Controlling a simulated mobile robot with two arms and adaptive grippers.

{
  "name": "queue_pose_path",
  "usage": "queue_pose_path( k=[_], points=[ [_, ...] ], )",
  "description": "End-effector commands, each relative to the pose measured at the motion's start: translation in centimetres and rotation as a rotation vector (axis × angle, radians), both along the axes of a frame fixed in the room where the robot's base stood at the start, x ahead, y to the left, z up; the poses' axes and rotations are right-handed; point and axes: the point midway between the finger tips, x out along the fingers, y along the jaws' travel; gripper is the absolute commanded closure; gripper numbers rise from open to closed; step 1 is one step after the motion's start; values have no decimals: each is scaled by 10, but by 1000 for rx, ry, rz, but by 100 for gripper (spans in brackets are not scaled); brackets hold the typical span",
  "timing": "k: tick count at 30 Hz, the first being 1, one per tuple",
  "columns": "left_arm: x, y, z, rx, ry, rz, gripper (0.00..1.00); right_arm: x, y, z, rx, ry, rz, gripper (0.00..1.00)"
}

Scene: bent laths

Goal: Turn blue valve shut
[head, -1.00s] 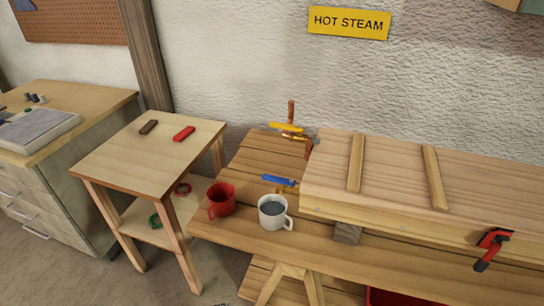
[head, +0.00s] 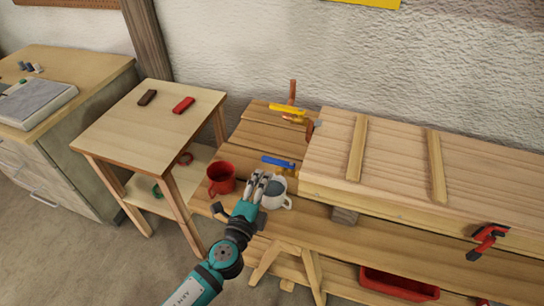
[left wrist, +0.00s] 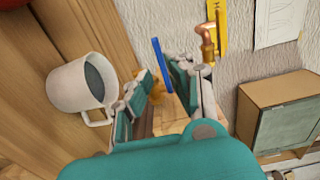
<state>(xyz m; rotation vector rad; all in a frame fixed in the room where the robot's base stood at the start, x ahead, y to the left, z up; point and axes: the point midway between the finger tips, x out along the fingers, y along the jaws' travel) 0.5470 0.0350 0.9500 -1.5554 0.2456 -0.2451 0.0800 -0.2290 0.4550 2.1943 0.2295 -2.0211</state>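The blue valve (head: 278,162) has a flat blue lever on a brass body, at the left end of the long wooden box. In the left wrist view the blue lever (left wrist: 161,62) shows in the gap between my fingers, beyond their tips. My left gripper (head: 262,182) is open and empty, just in front of the lever, beside the grey-white mug (head: 275,194). In the left wrist view the open fingers (left wrist: 164,82) stand on either side of the lever; I cannot tell whether they touch it. The brass body is partly hidden. My right gripper is not in view.
A red mug (head: 221,178) stands left of my fingers. A yellow lever (head: 287,113) on copper pipe is behind the blue one. The wooden box (head: 395,160) bounds the right side, with a red clamp (head: 487,240). The side table (head: 155,125) holds two small blocks.

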Motion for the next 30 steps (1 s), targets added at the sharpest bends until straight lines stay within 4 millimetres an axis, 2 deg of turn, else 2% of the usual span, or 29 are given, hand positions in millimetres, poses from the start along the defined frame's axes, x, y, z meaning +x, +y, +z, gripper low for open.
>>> queue_pose_path(
  k=[1,6,12,16,24,25,29,30],
  points=[
    [12,-4,2,-1,-2,0,81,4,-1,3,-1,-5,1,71],
    [45,-15,1,-1,-1,0,81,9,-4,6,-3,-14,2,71],
    [69,-22,-1,0,1,0,81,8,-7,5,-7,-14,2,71],
    [76,-25,-1,-1,1,-1,81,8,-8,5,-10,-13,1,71],
    [78,-25,-1,-2,2,0,81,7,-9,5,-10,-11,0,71],
    [78,-25,-1,-2,2,0,82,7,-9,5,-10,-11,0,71],
    [78,-25,-1,-2,2,0,99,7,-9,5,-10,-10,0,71],
    [77,-25,-1,-2,2,0,100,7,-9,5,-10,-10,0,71]
  ],
)
